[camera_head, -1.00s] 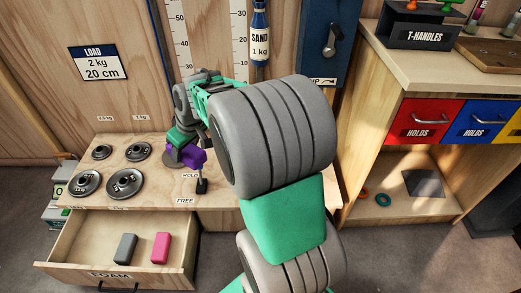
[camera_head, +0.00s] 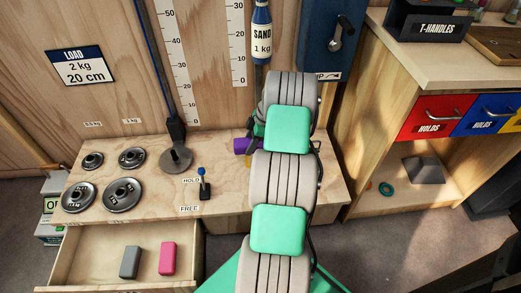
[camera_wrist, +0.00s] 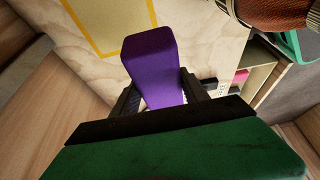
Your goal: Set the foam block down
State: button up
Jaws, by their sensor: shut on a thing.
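The purple foam block (camera_head: 243,145) shows at the left edge of my arm, over the right part of the wooden bench (camera_head: 228,190). In the wrist view the block (camera_wrist: 151,62) stands out between the two dark fingers of my gripper (camera_wrist: 160,92), which is shut on it. A yellow outline (camera_wrist: 100,52) on pale wood lies beyond the block; the block covers part of it. I cannot tell whether the block touches the wood. In the head view my arm hides most of the gripper.
A grey disc (camera_head: 176,160) on a cord stands left of the block, with a blue-knobbed lever (camera_head: 203,180) in front. Several metal weights (camera_head: 122,194) lie at the left. The open drawer (camera_head: 90,255) holds a grey block (camera_head: 131,262) and a pink block (camera_head: 167,258).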

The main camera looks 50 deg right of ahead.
jog(key=d+f+b, duration=0.1)
jog(key=d+f, duration=0.1)
jog(key=w+d+f+b, duration=0.1)
jog(key=d+f, duration=0.1)
jog(key=d, duration=0.1)
jog(key=d+f+b, duration=0.1)
jog(key=d+f, duration=0.1)
jog(key=f, duration=0.1)
jog(key=shift+w+d, duration=0.25)
jog(key=shift+d, duration=0.1)
jog(key=shift+d+f+b, duration=0.1)
jog(key=shift+f+b, duration=1)
jog(key=shift+f, duration=0.8)
jog(key=o, duration=1.3)
jog(key=shift+r, duration=0.1)
jog(key=shift+o, duration=0.2)
